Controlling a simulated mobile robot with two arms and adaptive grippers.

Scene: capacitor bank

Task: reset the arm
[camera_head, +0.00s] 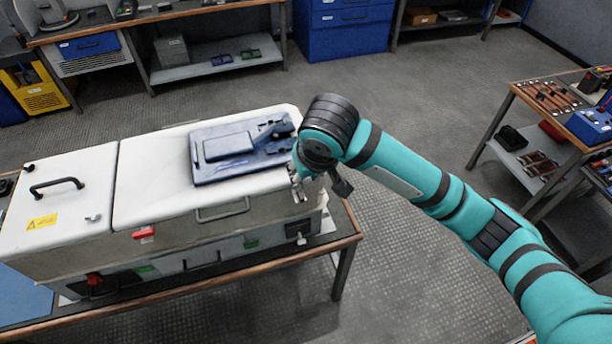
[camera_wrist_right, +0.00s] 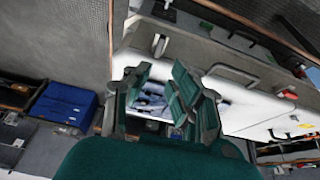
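My right arm (camera_head: 430,190) is teal with black bands and reaches in from the right. Its wrist is over the right end of a long white and grey cabinet (camera_head: 150,220) on a bench. In the right wrist view, my right gripper (camera_wrist_right: 157,88) has its two green-padded fingers apart with nothing held between them. A blue panel-like device (camera_head: 232,150) lies on the white lid, just left of the wrist. It shows partly between and behind the fingers in the right wrist view. My left arm and gripper are not in view.
The cabinet has a black handle (camera_head: 56,187) on its left lid and a red latch (camera_head: 144,233) in front. A tool bench (camera_head: 550,100) stands at the right. Blue drawers (camera_head: 345,30) and a shelf bench stand at the back. Grey floor between them is open.

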